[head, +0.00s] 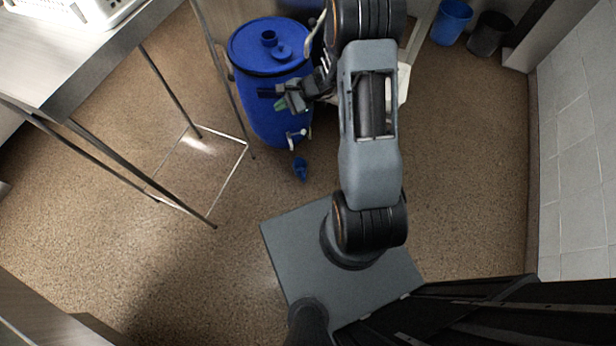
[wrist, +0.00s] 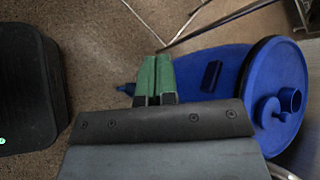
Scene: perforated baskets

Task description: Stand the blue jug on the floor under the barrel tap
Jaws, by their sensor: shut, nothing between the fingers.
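The small blue jug (head: 300,169) is on the brown floor, just in front of the big blue barrel (head: 255,95) and below its tap (head: 298,138) in the head view. Whether its mouth is exactly under the spout I cannot tell. My gripper (head: 284,103) is beside the barrel's upper side, above the jug and apart from it. In the wrist view my green fingertips (wrist: 154,65) are together and empty. A bit of blue, likely the jug (wrist: 125,88), shows left of them, mostly hidden. The barrel (wrist: 225,70) lies across the right there.
A metal table (head: 75,55) with thin legs and a floor-level frame stands left of the barrel, a white basket (head: 75,10) on top. A blue bucket (head: 451,22) and a dark bucket (head: 489,34) stand at the back right. Floor at right is clear.

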